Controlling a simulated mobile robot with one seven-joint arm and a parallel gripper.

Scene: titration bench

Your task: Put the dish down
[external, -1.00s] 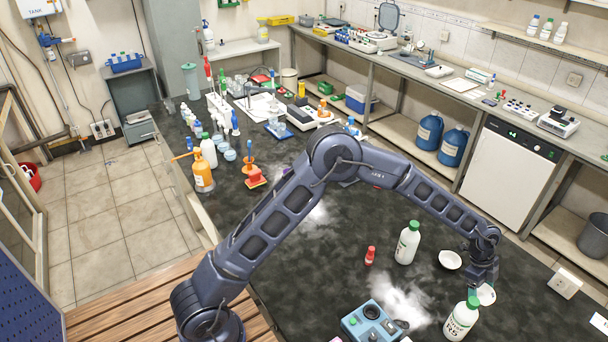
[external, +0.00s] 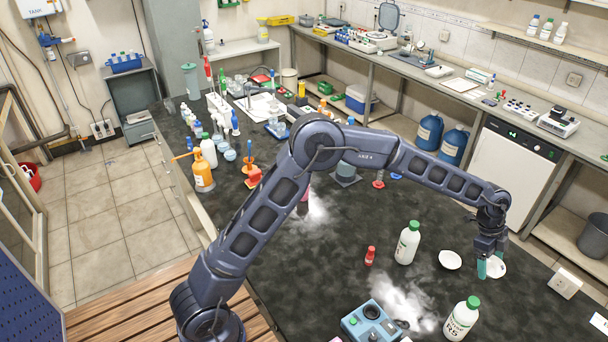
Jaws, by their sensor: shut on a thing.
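My gripper (external: 489,267) is at the right side of the dark bench, pointing down. It is shut on a small white dish (external: 498,269), partly hidden behind the fingers. I cannot tell whether the held dish touches the bench top or hangs just above it. A second white dish (external: 449,259) lies on the bench just left of my gripper, apart from it.
A white green-capped bottle (external: 407,243) stands left of the dishes, and another (external: 461,319) stands in front. A small red bottle (external: 370,256) and a blue device (external: 370,322) are further left. A white box (external: 566,283) sits to the right. White powder (external: 403,303) covers part of the bench.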

